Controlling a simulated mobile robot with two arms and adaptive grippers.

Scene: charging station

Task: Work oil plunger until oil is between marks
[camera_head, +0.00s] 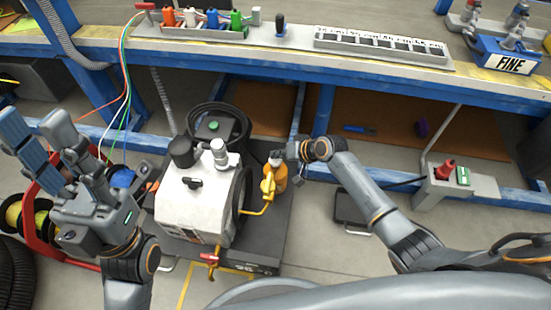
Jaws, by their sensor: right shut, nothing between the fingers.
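An orange-yellow bottle-like part (280,178) stands at the right side of a white machine (190,205) on a dark base, with a small cap at its top and a yellow tube bending below it. I cannot tell for sure that this is the oil plunger, and no oil level or marks can be made out. My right gripper (280,155) is shut and empty beside the top of the orange part; whether they touch is unclear. My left gripper (42,128) is open and empty, raised left of the machine.
A blue-framed bench (380,67) runs across the back, with coloured bottles (212,18), a slotted tray (380,43) and a box marked FINE (508,60). A red-framed reel rack (48,225) is at left. A grey switch box (455,182) is at right.

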